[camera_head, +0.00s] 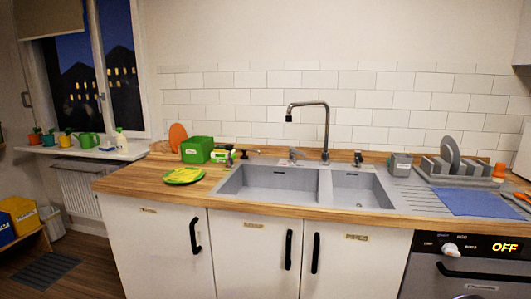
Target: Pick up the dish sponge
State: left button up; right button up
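A flat yellow and green item (185,175) lies on the wooden counter left of the sink. It may be the dish sponge, but at this size I cannot tell it from a folded cloth. Small green and white items (221,155) sit behind the sink's left corner, beside a green box (197,149). They are too small to make out clearly. Neither of my grippers shows in the head view.
A grey double sink (268,184) with a tall tap (326,130) is set into the wooden counter (140,180). A dish rack (457,172) and a blue mat (473,201) are at the right. Cabinet handles stick out in front. Counter left of the yellow-green item is clear.

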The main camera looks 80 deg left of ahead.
aim_at(218, 148)
jog(key=k, duration=1.65)
jog(key=u, duration=2.45)
jog(key=i, duration=0.5)
jog(key=z, duration=3.1)
jog(key=k, duration=1.65)
jog(key=u, duration=0.55)
